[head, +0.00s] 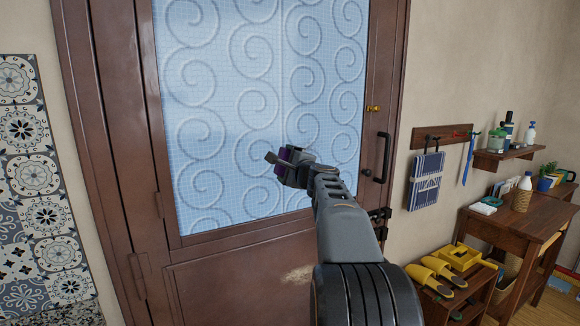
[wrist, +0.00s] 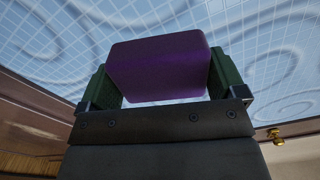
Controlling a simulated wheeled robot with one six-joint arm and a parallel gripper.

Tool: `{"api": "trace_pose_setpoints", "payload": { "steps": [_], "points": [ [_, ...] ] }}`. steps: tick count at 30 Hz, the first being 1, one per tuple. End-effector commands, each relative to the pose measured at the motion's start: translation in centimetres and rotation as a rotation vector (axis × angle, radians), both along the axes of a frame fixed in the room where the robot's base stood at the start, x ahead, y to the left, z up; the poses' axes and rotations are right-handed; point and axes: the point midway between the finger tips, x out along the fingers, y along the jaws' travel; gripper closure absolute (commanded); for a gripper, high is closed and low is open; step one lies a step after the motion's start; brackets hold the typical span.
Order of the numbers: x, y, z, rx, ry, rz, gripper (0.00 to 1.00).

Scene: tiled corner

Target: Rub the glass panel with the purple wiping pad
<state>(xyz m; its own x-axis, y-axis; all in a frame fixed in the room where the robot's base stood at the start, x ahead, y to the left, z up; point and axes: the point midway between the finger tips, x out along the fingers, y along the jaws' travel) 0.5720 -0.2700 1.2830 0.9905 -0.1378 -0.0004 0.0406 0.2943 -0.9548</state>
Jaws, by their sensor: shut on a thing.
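The glass panel (head: 225,120) is pale blue with raised spirals and a fine grid, set in a brown door. My gripper (head: 288,168) is in front of its lower right part. In the wrist view my gripper (wrist: 162,80) is shut on the purple wiping pad (wrist: 155,62), with a dark green finger on each side. The glass panel (wrist: 50,45) fills the space behind the pad there. In the head view only a small part of the pad (head: 285,154) shows, and the jaws hide the rest. I cannot tell whether the pad touches the glass.
A black door handle (head: 383,158) and a brass knob (head: 374,109) are right of the glass. A hook rail (head: 441,137) holds a blue cloth (head: 424,180). A wooden table (head: 515,222) and a low rack with yellow slippers (head: 436,277) stand at right.

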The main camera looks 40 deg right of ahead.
Motion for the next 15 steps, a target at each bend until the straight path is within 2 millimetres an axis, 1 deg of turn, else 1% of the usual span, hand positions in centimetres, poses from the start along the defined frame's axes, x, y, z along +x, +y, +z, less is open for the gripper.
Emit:
{"api": "trace_pose_setpoints", "payload": {
  "steps": [1, 6, 11, 15],
  "points": [
    [0.1, 0.0, 0.8, -0.001, -0.001, 0.001, 0.29],
    [0.2, 0.0, 2.1, 0.000, -0.002, 0.002, 0.29],
    [0.2, -0.1, 2.3, 0.000, -0.002, 0.002, 0.29],
    [0.1, -0.7, 2.3, 0.000, -0.002, 0.000, 0.29]
  ]
}}
